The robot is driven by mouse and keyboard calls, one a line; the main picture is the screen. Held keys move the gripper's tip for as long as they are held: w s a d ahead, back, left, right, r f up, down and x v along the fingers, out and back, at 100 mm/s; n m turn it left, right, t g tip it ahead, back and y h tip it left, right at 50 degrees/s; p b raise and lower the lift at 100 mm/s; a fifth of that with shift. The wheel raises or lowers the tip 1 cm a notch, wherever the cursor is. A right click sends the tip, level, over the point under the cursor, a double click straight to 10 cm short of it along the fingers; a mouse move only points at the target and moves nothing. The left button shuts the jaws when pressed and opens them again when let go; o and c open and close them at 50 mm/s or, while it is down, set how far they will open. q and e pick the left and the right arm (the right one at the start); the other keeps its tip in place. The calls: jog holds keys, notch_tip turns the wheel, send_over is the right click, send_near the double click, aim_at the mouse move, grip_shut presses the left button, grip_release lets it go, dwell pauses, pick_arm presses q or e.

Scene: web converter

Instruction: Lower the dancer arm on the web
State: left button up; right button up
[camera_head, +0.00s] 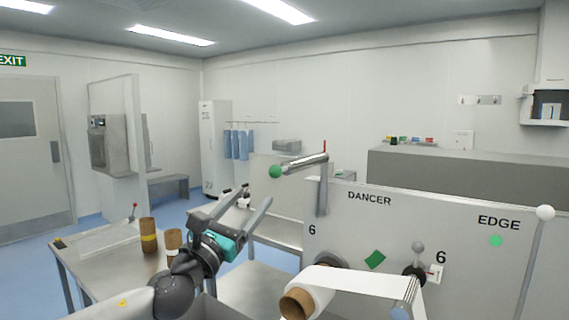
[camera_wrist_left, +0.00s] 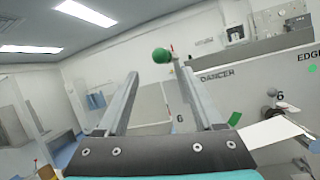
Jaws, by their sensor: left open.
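The dancer arm (camera_head: 305,162) is a grey metal bar at the top left of the white panel marked DANCER (camera_head: 370,198). It is raised, nearly level, with a green ball (camera_head: 275,171) on its free left end. The ball also shows in the left wrist view (camera_wrist_left: 161,56), between and just past the fingertips. My left gripper (camera_head: 257,193) is open and empty, its fingers pointing up toward the ball from below and left. I see no contact with it. The white web (camera_head: 352,281) runs off a roll with a brown core (camera_head: 296,303). My right gripper is out of view.
A steel table (camera_head: 75,262) at left holds two brown cores (camera_head: 148,236). A grey knob (camera_head: 417,247) and a white-balled lever (camera_head: 545,213) stand out from the panel at right. A green mark (camera_head: 375,260) is on the panel. Air around the ball looks free.

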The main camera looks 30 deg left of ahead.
aim_at(278, 167)
pick_arm(q)
jog(key=p+x, duration=0.4)
jog(key=x, duration=0.9)
jog(key=shift+x, duration=0.75)
jog(key=c, duration=1)
jog(key=shift+a, duration=0.1)
grip_shut()
jog(key=shift+a+r, duration=0.1)
